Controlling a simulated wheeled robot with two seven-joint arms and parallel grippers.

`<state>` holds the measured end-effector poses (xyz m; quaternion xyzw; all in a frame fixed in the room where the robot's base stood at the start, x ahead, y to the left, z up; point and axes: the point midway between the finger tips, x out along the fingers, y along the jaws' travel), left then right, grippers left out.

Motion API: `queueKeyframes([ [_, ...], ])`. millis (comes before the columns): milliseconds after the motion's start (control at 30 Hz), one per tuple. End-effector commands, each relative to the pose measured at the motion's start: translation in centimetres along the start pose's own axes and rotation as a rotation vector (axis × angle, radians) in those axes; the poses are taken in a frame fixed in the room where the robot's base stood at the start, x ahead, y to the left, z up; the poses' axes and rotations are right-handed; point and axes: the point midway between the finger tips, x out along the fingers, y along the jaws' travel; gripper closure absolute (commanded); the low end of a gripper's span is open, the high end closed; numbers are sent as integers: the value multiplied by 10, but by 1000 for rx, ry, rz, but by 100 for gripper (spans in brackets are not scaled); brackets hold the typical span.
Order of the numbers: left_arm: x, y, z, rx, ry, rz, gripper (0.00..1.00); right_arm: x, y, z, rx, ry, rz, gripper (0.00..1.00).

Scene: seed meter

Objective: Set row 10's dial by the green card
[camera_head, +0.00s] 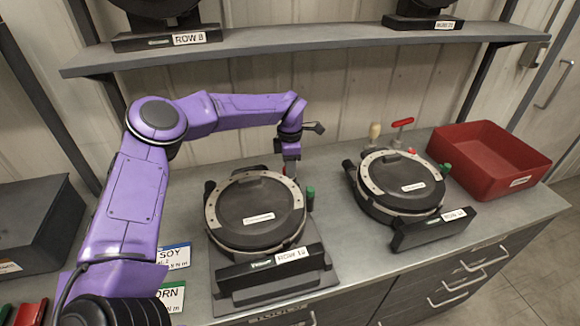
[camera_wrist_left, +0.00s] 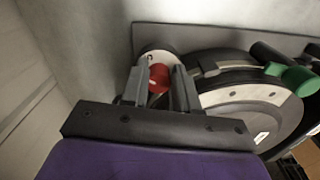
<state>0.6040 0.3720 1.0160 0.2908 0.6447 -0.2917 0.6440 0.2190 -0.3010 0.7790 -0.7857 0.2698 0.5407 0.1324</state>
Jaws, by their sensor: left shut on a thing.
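The near-left seed meter (camera_head: 255,210) is a round black unit with a pale rim. Its front label (camera_head: 292,254) seems to read ROW 10, though the last digit is small. My left gripper (camera_head: 290,166) reaches over to its back right side. In the left wrist view the gripper (camera_wrist_left: 160,85) is shut on a red knob (camera_wrist_left: 159,77) in front of a pale dial disc (camera_wrist_left: 150,58). The dial's marks are mostly hidden. The green card (camera_head: 171,297) reads CORN, partly hidden by my left arm; its number is unreadable. My right gripper is out of view.
A blue SOY card (camera_head: 174,257) lies behind the green one. A second meter (camera_head: 400,185) stands to the right, before a red bin (camera_head: 488,158) and a red-handled tool (camera_head: 401,128). A shelf (camera_head: 300,45) runs above. A dark box (camera_head: 38,225) stands left.

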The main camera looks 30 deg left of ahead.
Motion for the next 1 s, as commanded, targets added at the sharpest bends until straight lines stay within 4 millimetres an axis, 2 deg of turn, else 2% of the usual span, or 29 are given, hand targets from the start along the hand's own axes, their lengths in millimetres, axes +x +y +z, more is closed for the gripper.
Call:
queueKeyframes([
  [33, -2, 1, 1, 0, -3, 2, 100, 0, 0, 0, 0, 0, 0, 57],
  [67, -2, 1, 1, 0, -3, 3, 61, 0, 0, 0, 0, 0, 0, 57],
  [100, -2, 1, 1, -1, -3, 2, 48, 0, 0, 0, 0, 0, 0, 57],
  [133, -2, 1, 0, -1, -3, 2, 45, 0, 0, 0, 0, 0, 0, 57],
  [467, -6, 1, 0, -2, -3, 4, 45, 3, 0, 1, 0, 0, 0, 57],
  [800, -67, 0, 0, -2, -3, 5, 45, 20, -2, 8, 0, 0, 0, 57],
  [1000, -77, 0, -1, -1, -1, 2, 45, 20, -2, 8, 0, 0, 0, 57],
])
